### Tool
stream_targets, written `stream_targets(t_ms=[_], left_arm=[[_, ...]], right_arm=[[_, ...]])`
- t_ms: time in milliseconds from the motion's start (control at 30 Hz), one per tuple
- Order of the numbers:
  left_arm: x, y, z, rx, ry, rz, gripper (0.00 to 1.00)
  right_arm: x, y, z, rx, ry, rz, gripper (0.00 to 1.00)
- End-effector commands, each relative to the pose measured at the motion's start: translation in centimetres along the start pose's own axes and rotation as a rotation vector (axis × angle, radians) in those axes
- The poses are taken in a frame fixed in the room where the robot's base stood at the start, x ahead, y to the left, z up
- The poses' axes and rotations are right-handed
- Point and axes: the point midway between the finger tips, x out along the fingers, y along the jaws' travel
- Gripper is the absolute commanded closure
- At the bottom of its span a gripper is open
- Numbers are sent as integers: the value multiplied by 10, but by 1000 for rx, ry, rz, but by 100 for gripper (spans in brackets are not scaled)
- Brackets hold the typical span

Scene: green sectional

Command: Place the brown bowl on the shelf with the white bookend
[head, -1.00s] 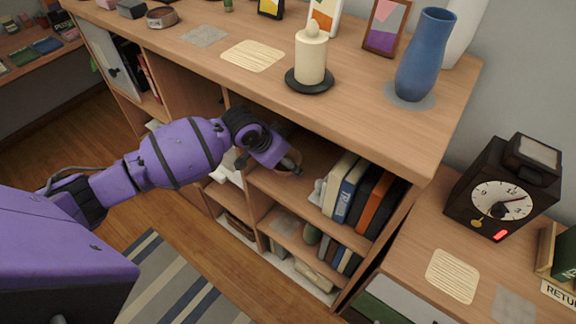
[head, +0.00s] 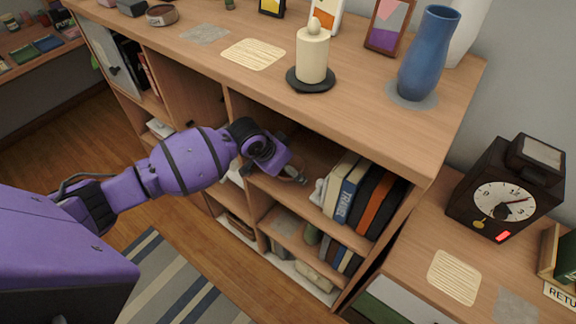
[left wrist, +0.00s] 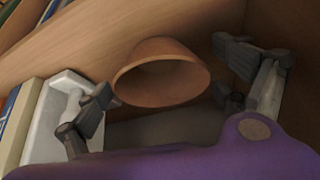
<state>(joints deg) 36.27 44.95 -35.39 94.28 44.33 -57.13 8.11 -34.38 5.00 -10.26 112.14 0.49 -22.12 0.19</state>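The brown bowl (left wrist: 160,78) shows in the left wrist view between the two fingers of my left gripper (left wrist: 165,85), with its base toward the shelf board (left wrist: 110,45). The fingers are spread to either side of it, and I see no clear grip on its wall. In the head view my left gripper (head: 288,174) reaches into the upper right compartment, left of the books, and mostly hides the bowl. The white bookend (head: 318,191) stands against the books; it also shows in the left wrist view (left wrist: 55,118) beside one finger. My right gripper is not in view.
Upright books (head: 360,195) fill the compartment's right part. The bookcase top (head: 390,125) overhangs it, carrying a candle (head: 312,58), a blue vase (head: 428,55) and frames. A black clock (head: 505,190) stands on the lower cabinet at right.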

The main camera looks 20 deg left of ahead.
Motion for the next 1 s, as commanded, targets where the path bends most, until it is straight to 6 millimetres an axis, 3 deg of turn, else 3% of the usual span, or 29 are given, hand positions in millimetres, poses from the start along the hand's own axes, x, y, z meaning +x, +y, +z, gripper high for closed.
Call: stream_targets(t_ms=[367, 800, 1000], left_arm=[[-9, -1, -2, 2, 1, -1, 8], [-97, -1, -3, 3, 3, -3, 8], [-119, 0, -2, 1, 0, 0, 8]], right_arm=[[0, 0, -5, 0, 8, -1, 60], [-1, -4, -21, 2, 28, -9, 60], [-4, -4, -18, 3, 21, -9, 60]])
